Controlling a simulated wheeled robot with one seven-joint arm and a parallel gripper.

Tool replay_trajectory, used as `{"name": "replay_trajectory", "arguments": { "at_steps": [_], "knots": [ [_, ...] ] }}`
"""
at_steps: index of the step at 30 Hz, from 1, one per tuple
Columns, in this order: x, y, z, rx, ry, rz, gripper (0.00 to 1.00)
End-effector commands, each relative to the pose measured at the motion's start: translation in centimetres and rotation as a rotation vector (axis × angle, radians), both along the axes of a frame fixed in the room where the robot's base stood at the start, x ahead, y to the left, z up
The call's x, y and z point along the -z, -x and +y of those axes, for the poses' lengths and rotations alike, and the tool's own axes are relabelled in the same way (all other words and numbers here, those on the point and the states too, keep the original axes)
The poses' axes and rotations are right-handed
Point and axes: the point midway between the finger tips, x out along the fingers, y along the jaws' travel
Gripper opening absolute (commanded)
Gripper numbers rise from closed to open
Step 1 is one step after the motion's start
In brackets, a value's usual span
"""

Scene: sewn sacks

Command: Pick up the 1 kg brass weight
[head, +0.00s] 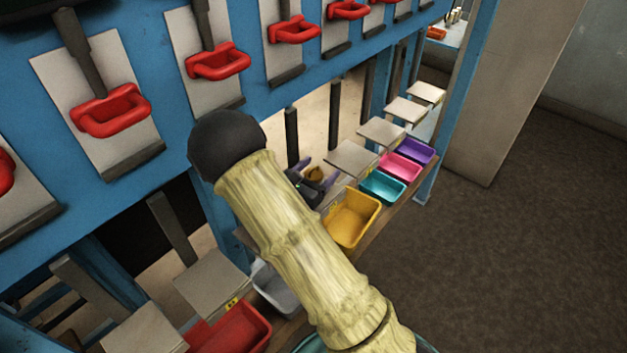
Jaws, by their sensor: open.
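My gripper (318,171) is small in the head view, partly hidden behind my pale, ribbed arm. It is dark, with two purple fingers spread apart. A small brass-coloured object (314,174), which looks like the brass weight, shows between or just beyond the fingers. It seems to be on the pale surface behind the bins. Its lower part is hidden, and I cannot tell whether a finger touches it. No marking on it is readable.
A row of bins runs along a ledge: red (236,330), grey (277,288), yellow (352,217), teal (383,186), pink (400,167) and purple (415,151). Grey plates (351,158) stand behind them. A blue frame (320,77) with red handles (110,110) is above. Brown floor (520,250) is clear at right.

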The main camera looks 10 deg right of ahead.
Motion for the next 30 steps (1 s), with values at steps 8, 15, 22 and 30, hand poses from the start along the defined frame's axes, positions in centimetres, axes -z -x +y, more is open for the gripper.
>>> {"name": "replay_trajectory", "arguments": {
  "at_steps": [8,15,22,30],
  "knots": [
    [-0.01,0.02,0.02,0.0,0.0,0.0,0.71],
    [-0.02,0.01,0.04,0.0,0.0,0.0,0.37],
    [-0.02,0.01,0.04,0.0,0.001,-0.001,0.0],
    [-0.26,-0.02,0.02,0.0,0.002,-0.006,0.0]
  ]
}}
